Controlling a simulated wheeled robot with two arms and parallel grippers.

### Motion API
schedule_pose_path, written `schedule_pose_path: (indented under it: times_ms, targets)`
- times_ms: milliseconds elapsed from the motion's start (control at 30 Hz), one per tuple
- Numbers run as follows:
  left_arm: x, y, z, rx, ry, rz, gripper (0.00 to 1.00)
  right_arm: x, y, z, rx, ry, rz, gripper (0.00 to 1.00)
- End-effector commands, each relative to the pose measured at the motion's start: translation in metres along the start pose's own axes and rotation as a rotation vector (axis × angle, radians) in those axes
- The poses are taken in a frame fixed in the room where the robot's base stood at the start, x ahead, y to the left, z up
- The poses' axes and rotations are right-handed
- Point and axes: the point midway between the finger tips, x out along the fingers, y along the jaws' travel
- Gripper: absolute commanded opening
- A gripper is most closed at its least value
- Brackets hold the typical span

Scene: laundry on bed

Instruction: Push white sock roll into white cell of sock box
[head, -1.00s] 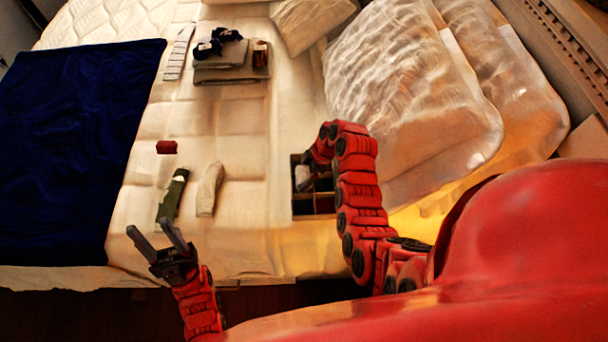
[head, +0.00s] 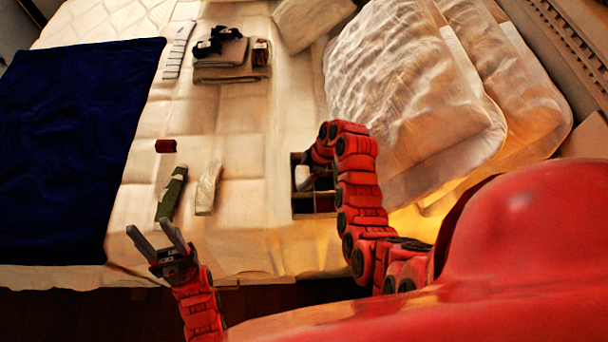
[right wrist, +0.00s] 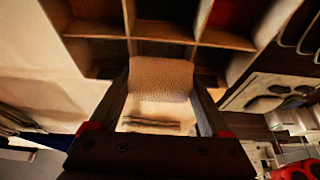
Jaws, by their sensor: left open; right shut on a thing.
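The white sock roll (head: 302,175) is at the left side of the sock box (head: 314,216), in the head view. My right gripper (right wrist: 161,82) is shut on the sock roll, which also shows in the right wrist view (right wrist: 160,112) with a ribbed top and a dark-striped band between the fingers. The wooden dividers of the box show just beyond the roll (right wrist: 165,30). I cannot tell how deep the roll sits in its cell. The right arm hides part of the box in the head view. My left gripper (head: 152,229) is open and empty near the bed's front edge.
A dark green item (head: 172,195), a pale rolled item (head: 208,188) and a small dark red roll (head: 166,147) lie left of the box. A folded stack (head: 232,72) lies farther back. Large pillows (head: 410,90) stand right of the box. The bed between is clear.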

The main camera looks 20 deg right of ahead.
Motion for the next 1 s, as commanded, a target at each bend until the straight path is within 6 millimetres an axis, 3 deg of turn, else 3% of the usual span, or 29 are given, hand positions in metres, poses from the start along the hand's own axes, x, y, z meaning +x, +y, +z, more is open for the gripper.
schedule_pose_path:
  times_ms: [1000]
  targets:
    - [-0.013, 0.001, 0.002, 0.000, 0.000, 0.000, 0.50, 0.004, 0.000, 0.002, 0.000, 0.000, -0.002, 0.29]
